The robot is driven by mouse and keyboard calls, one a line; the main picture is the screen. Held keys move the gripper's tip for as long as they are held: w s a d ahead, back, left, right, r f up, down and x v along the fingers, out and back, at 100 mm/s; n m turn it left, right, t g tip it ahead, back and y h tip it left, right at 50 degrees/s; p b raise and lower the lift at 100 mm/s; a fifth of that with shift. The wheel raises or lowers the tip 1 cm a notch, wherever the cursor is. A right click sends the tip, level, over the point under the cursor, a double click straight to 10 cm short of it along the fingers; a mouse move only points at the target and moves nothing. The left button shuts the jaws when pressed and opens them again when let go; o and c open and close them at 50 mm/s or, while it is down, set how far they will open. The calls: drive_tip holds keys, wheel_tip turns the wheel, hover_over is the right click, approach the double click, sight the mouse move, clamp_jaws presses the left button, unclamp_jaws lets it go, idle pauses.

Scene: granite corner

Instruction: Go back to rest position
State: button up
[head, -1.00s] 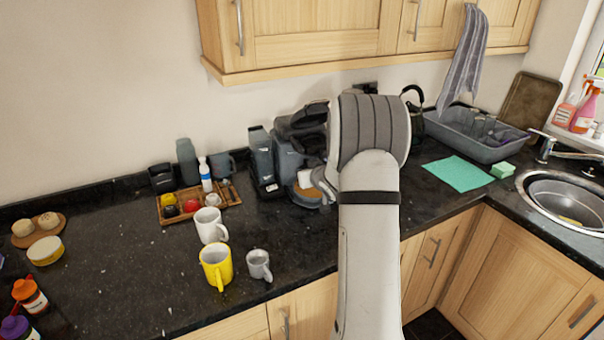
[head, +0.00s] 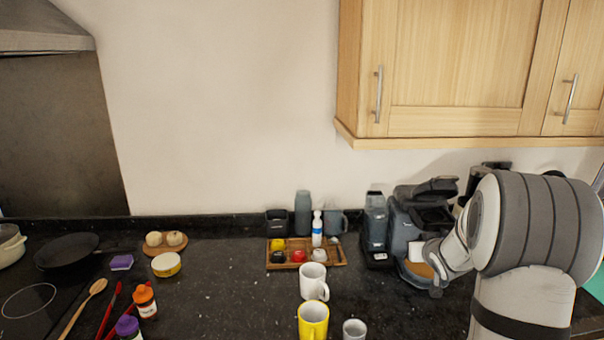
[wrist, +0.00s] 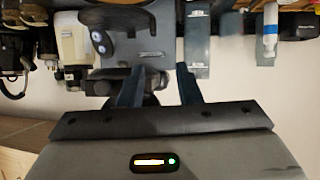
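My gripper (wrist: 158,85) shows in the wrist view with its two dark fingers apart and nothing visible between them. The wrist picture is upside down, and the dark coffee machine (wrist: 120,45) appears beyond the fingers. In the head view my pale grey arm stands at the right, bent over the counter. Its wrist end reaches left beside the coffee machine (head: 402,225). The fingers are too small there to make out. I cannot tell whether they touch the machine.
A white mug (head: 312,284), a yellow mug (head: 313,318) and a small grey mug (head: 354,330) stand at the counter's front. A wooden tray (head: 333,262) holds small items behind them. A wall cupboard (head: 465,60) hangs above. Bare counter (head: 220,285) lies left of the mugs.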

drive_tip(key=s+a+r+g, duration=0.1)
drive_tip(key=s+a+g, duration=0.2)
drive_tip(key=s+a, duration=0.4)
drive_tip(key=s+a+r+g+y, duration=0.1)
drive_tip(key=s+a+g, duration=0.2)
drive_tip(key=s, duration=1.4)
drive_tip(key=s+a+r+n+g+y, duration=0.1)
drive_tip(key=s+a+r+g, duration=0.1)
drive_tip(key=s+a, duration=0.9)
drive_tip(key=shift+s+g, duration=0.4)
drive_tip(key=shift+s, duration=0.35)
drive_tip(key=shift+d+r, duration=0.1)
